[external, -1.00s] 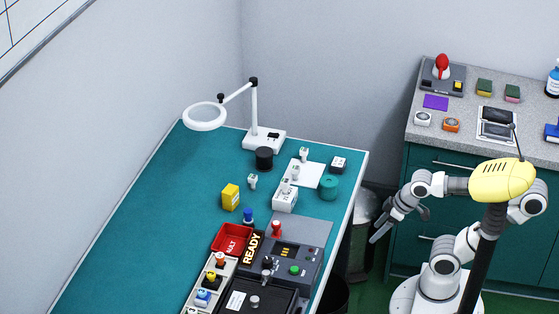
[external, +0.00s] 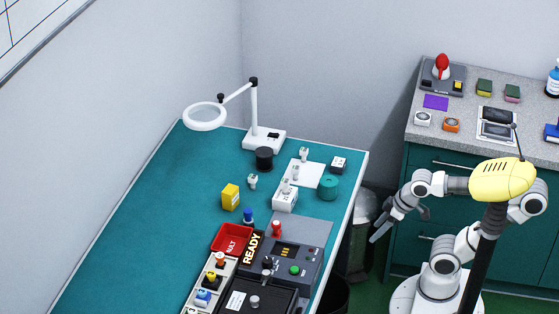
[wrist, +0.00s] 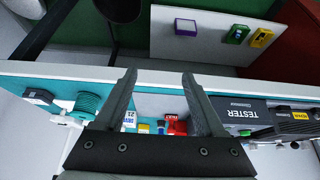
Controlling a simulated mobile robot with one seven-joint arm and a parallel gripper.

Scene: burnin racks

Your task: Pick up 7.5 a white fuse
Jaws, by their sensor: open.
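Several small white pieces that look like fuses stand on the teal bench in the external view. One white piece (external: 252,181) stands alone left of a white box, one (external: 304,154) is at the back of a white sheet, and another (external: 295,172) is at the sheet's left side. A further one sits at the white box (external: 285,199). Their ratings are too small to read. My gripper (external: 376,237) is open and empty, off the bench's right side. In the wrist view its fingers (wrist: 159,80) reach across the bench edge, with no fuse between them.
A magnifier lamp (external: 265,139), black cup (external: 264,158), teal spool (external: 328,188) and yellow box (external: 230,197) stand on the bench. A red bin (external: 223,246) and tester (external: 305,258) are nearer the front. The bench's left part is clear. A grey counter (external: 420,155) is at right.

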